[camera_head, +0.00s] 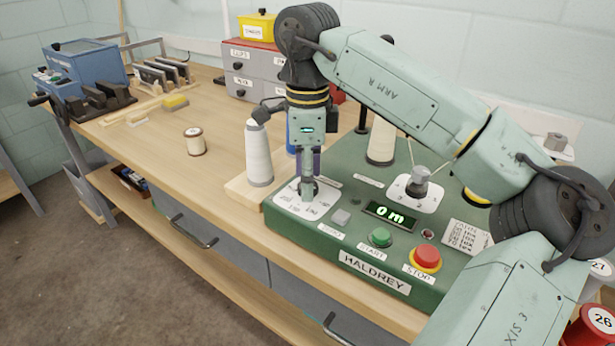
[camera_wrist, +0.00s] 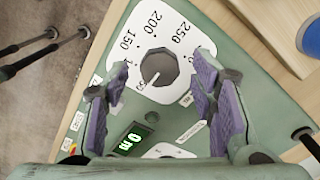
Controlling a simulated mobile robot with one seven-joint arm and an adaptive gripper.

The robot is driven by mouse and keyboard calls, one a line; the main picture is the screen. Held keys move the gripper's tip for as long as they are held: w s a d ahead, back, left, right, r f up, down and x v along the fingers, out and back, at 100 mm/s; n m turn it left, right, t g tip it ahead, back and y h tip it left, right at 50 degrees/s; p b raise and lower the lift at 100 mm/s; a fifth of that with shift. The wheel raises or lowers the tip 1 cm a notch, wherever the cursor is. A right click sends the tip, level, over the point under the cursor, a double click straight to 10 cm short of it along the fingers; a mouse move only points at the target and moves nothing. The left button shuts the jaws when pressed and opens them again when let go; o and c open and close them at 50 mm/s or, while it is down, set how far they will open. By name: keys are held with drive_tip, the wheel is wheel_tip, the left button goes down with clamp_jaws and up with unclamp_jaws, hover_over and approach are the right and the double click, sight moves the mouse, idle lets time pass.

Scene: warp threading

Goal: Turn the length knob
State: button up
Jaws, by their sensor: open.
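The length knob (camera_wrist: 160,68) is a dark grey, many-sided knob on a white dial plate (camera_wrist: 180,22) with printed numbers 150, 200 and 250. Its white pointer line points to the lower left in the wrist view, toward a partly hidden number that seems to be 50. My gripper (camera_wrist: 162,72) is open, its purple-padded fingers on either side of the knob with a gap on each side. In the head view my gripper (camera_head: 309,182) points down over the dial plate and largely hides the knob. The green display (camera_head: 390,215) reads 0 m.
The table's left part has free room.

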wheel_tip(320, 180, up, 11)
drive_tip(key=shift+r, duration=0.2)
idle(0.4)
